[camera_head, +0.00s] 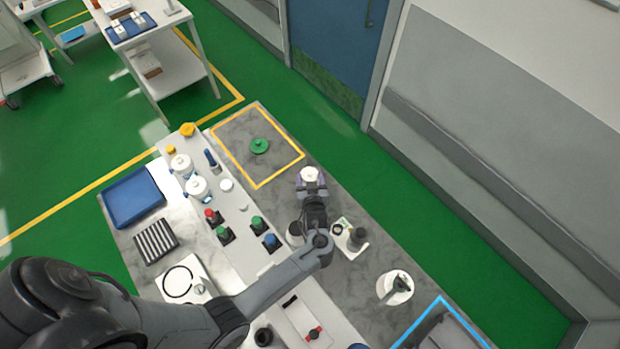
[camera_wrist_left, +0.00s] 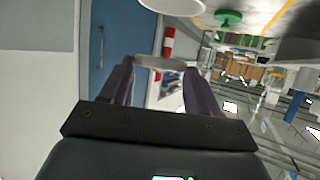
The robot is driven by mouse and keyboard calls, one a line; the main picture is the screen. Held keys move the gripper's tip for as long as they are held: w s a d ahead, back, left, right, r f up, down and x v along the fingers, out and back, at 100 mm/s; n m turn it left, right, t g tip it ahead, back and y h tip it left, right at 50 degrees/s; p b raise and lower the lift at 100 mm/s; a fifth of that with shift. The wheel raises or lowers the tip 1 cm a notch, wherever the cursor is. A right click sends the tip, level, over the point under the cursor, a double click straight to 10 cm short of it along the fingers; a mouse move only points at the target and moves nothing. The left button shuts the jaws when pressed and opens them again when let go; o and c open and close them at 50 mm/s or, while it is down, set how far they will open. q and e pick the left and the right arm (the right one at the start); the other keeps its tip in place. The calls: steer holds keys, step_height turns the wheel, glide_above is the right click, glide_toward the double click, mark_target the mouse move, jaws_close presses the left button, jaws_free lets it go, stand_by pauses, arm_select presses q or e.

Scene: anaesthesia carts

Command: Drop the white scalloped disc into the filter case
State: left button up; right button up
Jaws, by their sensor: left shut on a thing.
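My left gripper (camera_head: 311,183), with purple fingers, is over the grey worktop just beyond the front of the yellow-outlined square. It is shut on the pale disc (camera_head: 310,174). In the left wrist view the disc (camera_wrist_left: 158,62) shows nearly edge-on between the fingertips, so its scalloped rim cannot be made out. A white rounded thing (camera_wrist_left: 172,5) is close by at the top edge of that view, apart from the disc and partly cut off. It may be the filter case, but I cannot tell. My right gripper is not in view.
A green knobbed disc (camera_head: 259,146) lies inside the yellow square. White jars (camera_head: 197,188), coloured knobs (camera_head: 257,222) and a blue tray (camera_head: 133,198) stand left. A small white holder with a dark cup (camera_head: 357,238) is near my wrist. A blue-edged grey bin (camera_head: 440,325) is at lower right.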

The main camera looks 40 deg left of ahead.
arm_select(q)
steer(key=shift+f+b, duration=1.15)
steer(key=shift+f, duration=0.5)
steer(key=shift+f+b, duration=0.85)
steer(key=shift+f, duration=0.1)
steer(key=o, duration=1.1)
